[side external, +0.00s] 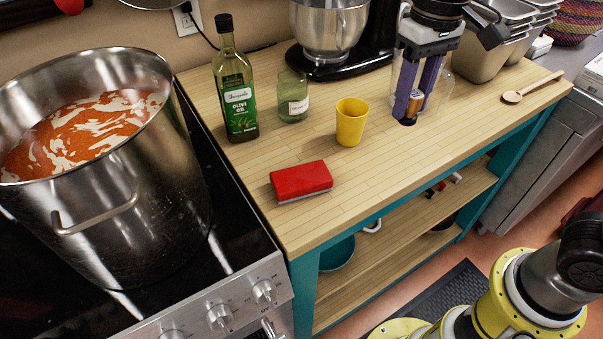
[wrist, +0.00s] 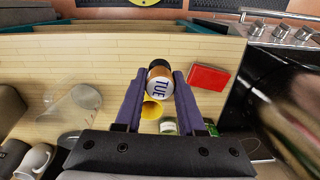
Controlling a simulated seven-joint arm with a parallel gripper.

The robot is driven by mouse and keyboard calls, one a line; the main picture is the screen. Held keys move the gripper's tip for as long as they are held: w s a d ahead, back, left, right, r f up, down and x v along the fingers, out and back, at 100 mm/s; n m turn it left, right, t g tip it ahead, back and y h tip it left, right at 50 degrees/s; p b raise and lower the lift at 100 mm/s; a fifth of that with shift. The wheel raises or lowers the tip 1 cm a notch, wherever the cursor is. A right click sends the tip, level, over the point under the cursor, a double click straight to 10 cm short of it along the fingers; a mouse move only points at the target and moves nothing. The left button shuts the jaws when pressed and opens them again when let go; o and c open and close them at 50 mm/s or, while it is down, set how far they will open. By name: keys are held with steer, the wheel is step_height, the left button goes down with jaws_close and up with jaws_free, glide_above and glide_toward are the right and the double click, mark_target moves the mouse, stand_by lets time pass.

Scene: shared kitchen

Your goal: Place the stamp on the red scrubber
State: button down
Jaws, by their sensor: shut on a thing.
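The red scrubber (side external: 301,181) lies flat on the wooden worktop near its front left, with a grey underside. It also shows in the wrist view (wrist: 208,77), right of my gripper. My gripper (side external: 410,112) has purple fingers and is shut on the stamp (side external: 414,106), above the worktop to the right of the yellow cup. In the wrist view the stamp (wrist: 160,82) sits between the fingertips, with a brown body and a white face reading "TUE". The gripper is apart from the scrubber.
A yellow cup (side external: 351,123), a green jar (side external: 292,97) and an olive oil bottle (side external: 235,85) stand behind the scrubber. A large soup pot (side external: 130,190) is on the stove at left. A wooden spoon (side external: 530,87) lies at right. The worktop's front middle is clear.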

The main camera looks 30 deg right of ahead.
steer(key=s+a+n, duration=0.2)
steer(key=s+a, duration=0.1)
steer(key=a, duration=0.3)
glide_above(300, 175)
steer(key=shift+n, duration=0.3)
steer(key=f, duration=0.9)
steer(key=shift+s+d+f, duration=0.1)
steer(key=shift+s+f, duration=0.1)
steer(key=shift+f, duration=0.1)
steer(key=shift+w+f, duration=0.15)
steer(key=shift+f, duration=1.5)
steer(key=shift+f, duration=0.15)
steer(key=c, duration=0.5)
jaws_free()
